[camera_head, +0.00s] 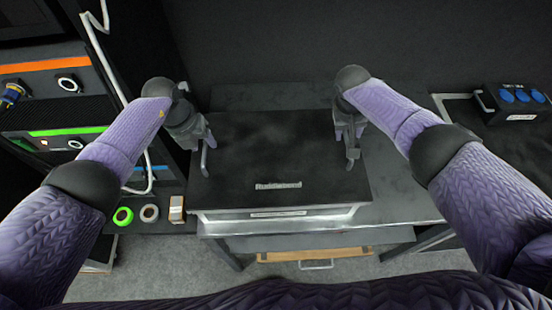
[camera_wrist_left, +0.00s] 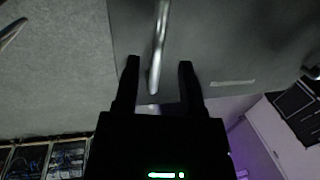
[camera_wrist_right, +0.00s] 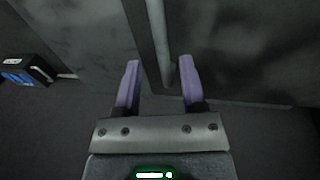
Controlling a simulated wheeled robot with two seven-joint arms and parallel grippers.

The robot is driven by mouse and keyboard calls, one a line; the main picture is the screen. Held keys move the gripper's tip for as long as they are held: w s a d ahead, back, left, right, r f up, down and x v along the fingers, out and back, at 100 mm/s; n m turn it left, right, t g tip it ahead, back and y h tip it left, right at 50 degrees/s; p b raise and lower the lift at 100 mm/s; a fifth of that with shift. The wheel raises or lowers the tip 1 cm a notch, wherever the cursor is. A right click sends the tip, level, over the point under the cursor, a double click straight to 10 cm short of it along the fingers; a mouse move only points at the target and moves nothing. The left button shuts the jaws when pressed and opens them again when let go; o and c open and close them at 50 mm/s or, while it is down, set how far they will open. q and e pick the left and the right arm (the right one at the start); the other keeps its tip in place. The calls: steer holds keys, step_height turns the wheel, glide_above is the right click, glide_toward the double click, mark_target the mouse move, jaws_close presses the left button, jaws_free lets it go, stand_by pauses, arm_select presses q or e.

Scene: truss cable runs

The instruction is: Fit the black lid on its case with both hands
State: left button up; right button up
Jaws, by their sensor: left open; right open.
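The black lid (camera_head: 280,150) with a light word near its front edge lies flat over its silver-fronted case (camera_head: 275,222), lined up with it. I cannot tell whether it is fully seated. My left gripper (camera_head: 205,152) is at the lid's left side, open, with a metal handle (camera_wrist_left: 158,45) between its fingers in the left wrist view. My right gripper (camera_head: 352,150) is at the lid's right side, open, with a similar bar handle (camera_wrist_right: 158,40) between its fingers in the right wrist view. Neither pair of fingers is closed on a handle.
The case stands on a grey table (camera_head: 395,200) with free room at right. A box with blue sockets (camera_head: 515,103) stands at right.

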arm_select(q)
steer(key=v, duration=1.1)
steer(key=shift+r, duration=0.45)
arm_select(e)
steer(key=v, duration=1.2)
steer(key=shift+d, duration=0.1)
